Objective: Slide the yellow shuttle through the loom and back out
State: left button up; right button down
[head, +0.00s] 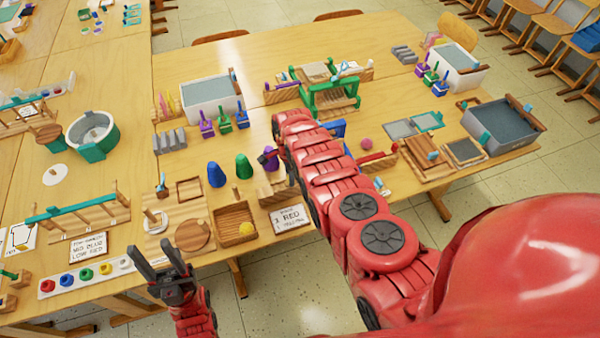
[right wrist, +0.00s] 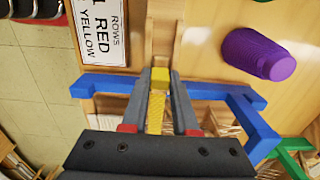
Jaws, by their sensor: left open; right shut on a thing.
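In the right wrist view my right gripper (right wrist: 161,84) is shut on the yellow shuttle (right wrist: 156,112), which lies lengthwise between the fingers. The blue loom frame (right wrist: 104,86) crosses behind the fingertips, with more blue bars and pale threads at lower right. I cannot tell whether the shuttle is above or inside the threads. In the head view my red right arm hides the right gripper, the shuttle and most of the loom; a blue part (head: 337,128) shows behind the arm. My left gripper (head: 158,256) is open and empty near the table's front edge.
A purple cone (right wrist: 259,54) and a card reading "1 RED, 1 YELLOW" (right wrist: 99,30) flank a wooden piece (right wrist: 161,42) ahead of the shuttle. Blue (head: 216,175) and green (head: 243,166) cones and a wooden tray (head: 222,212) stand to the left. A green loom (head: 330,98) stands behind.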

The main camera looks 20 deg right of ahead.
jog(key=a+b, duration=0.2)
jog(key=a, duration=0.8)
jog(key=shift+s+a, duration=0.1)
jog(key=shift+s, duration=0.05)
jog(key=shift+a, duration=0.15)
jog(key=c, duration=1)
grip_release()
jog(key=o, duration=0.3)
jog(key=shift+a, duration=0.15)
